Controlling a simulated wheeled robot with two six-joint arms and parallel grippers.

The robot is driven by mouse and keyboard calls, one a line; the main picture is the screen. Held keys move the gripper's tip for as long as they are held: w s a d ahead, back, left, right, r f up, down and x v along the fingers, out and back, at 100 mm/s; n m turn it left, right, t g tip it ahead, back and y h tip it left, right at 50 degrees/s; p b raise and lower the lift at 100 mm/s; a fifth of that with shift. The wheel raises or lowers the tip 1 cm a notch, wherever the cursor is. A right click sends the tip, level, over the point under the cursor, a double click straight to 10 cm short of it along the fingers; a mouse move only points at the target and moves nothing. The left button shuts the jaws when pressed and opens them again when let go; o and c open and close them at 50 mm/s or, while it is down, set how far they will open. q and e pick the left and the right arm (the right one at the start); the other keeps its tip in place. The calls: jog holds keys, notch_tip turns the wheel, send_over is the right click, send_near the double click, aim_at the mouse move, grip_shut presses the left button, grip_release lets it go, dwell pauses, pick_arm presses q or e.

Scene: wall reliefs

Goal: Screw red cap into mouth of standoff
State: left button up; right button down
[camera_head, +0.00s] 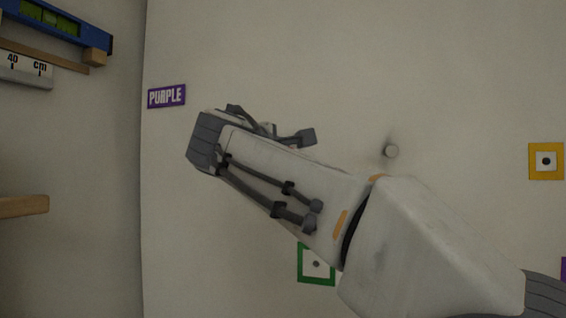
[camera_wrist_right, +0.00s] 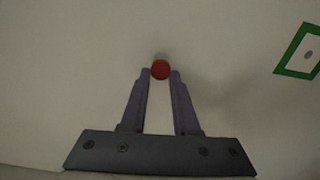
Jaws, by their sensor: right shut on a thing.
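The red cap (camera_wrist_right: 160,69) shows in the right wrist view as a small round red disc at the fingertips. My right gripper (camera_wrist_right: 160,76) is shut on it, with one purple-grey finger on each side. The wall behind is plain, and I cannot tell the gap between cap and wall. A small pale round peg (camera_head: 391,151), likely the standoff, sticks out from the wall to the right of my forearm. It does not show clearly in the wrist view. My left gripper is not in view.
A green-framed square (camera_head: 301,264) sits below my forearm; a green frame also shows in the wrist view (camera_wrist_right: 282,69). A yellow-framed square (camera_head: 546,148) is at right. A PURPLE sign (camera_head: 166,96) is at left.

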jog(key=shift+a+r, duration=0.1)
jog(key=shift+r, duration=0.05)
jog(key=m+b, duration=0.2)
jog(key=m, duration=0.2)
jog(key=shift+m, duration=0.4)
jog(key=c, duration=0.6)
grip_release()
jog(key=shift+o, duration=0.2)
